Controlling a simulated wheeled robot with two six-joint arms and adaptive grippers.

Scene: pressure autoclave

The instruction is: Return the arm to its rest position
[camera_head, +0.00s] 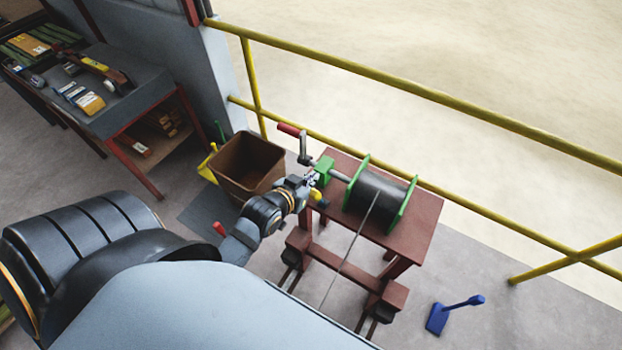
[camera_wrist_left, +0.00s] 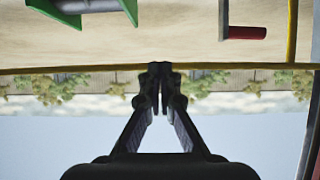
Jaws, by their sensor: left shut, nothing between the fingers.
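My left arm comes in from the left in the head view. Its gripper (camera_head: 314,182) is beside the green bracket (camera_head: 324,171) of a winch on a dark red stand (camera_head: 419,226). In the left wrist view the gripper (camera_wrist_left: 160,70) has its fingertips together with nothing between them. The winch's black drum (camera_head: 376,196) sits between green flanges, with a cable running down toward me. The crank with a red handle (camera_head: 289,130) stands up left of the drum. The red handle (camera_wrist_left: 246,33) also shows in the wrist view, apart from the fingers. My right gripper is not in view.
A brown bin (camera_head: 247,163) stands just beyond my left forearm. A yellow railing (camera_head: 420,92) runs behind the winch. A workbench (camera_head: 125,105) with tools is at the upper left. A blue lever (camera_head: 457,312) stands on the floor at the right, with clear floor around it.

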